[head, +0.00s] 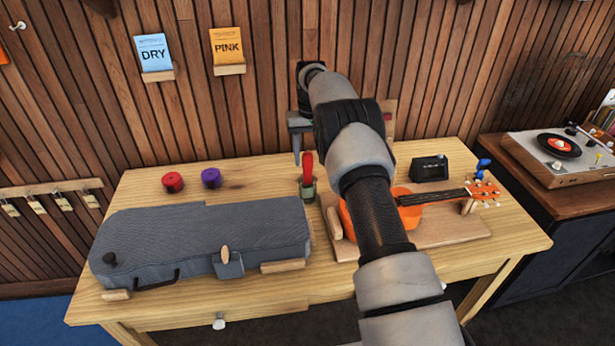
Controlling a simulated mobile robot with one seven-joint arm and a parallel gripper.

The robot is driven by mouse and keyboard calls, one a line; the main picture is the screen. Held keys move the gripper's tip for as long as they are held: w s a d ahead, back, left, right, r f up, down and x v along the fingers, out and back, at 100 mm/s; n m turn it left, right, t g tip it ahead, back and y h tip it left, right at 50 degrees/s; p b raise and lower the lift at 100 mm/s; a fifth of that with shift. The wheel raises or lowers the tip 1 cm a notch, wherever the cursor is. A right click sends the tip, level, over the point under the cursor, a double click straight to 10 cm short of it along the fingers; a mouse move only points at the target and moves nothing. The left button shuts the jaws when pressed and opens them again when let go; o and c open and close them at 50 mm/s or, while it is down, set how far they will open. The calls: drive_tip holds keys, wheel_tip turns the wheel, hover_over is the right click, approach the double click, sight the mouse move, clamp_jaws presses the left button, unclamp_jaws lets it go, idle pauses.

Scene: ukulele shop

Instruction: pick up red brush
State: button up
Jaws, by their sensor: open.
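The red brush (307,166) stands upright in a small green holder (308,190) at the middle of the wooden workbench (250,188), just left of my arm. Its red upper part shows; the lower part is hidden in the holder. My gripper (297,155) is at the back of the bench, pointing down, close to the brush's upper left in the picture. It is open, and I see nothing held in it. One finger shows; the rest is largely hidden by my arm, and I cannot tell the depth gap to the brush.
A grey instrument case (200,235) lies at front left. Red (173,182) and purple (211,178) rolls sit behind it. An orange ukulele (410,214) on a wooden cradle (455,234) is right, partly behind my arm. A black box (430,168) stands behind it. The slatted wall (250,110) is close behind.

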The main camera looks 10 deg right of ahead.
hover_over(308, 184)
drive_tip(key=f, duration=0.5)
drive_tip(key=shift+w+f+p, duration=0.3)
drive_tip(key=c, duration=1.1)
